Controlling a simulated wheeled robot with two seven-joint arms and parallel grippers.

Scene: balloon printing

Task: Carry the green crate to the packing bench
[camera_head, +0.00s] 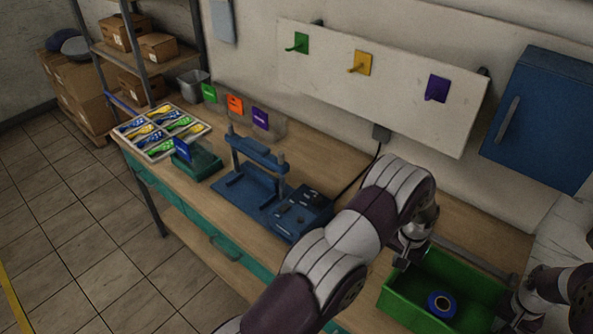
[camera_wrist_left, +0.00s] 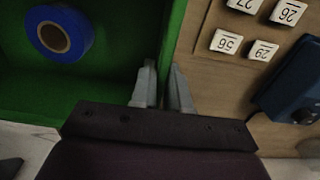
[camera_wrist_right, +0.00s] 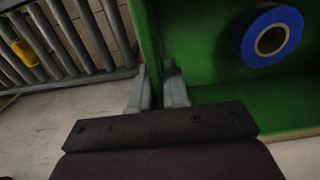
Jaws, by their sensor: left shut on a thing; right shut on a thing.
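The green crate (camera_head: 400,292) is at the lower right of the head view, with a blue ring-shaped roll (camera_head: 441,304) inside. My left gripper (camera_head: 402,264) is shut on one wall of the crate; in the left wrist view its fingers (camera_wrist_left: 164,92) straddle that wall (camera_wrist_left: 172,35). My right gripper (camera_head: 508,306) is shut on the opposite wall; in the right wrist view its fingers (camera_wrist_right: 163,90) straddle it (camera_wrist_right: 148,30). The roll also shows in both wrist views (camera_wrist_left: 35,36) (camera_wrist_right: 297,40). Whether the crate rests on something is hidden. I cannot tell which surface is the packing bench.
A wooden workbench (camera_head: 185,205) runs along the wall, bearing a blue press (camera_head: 255,180), a divided tray (camera_head: 160,132) and a small green bin (camera_head: 198,163). A blue cabinet (camera_head: 545,120) hangs at right. Tiled floor (camera_head: 80,240) is clear at left. Metal bars (camera_wrist_right: 75,45) lie beyond the crate.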

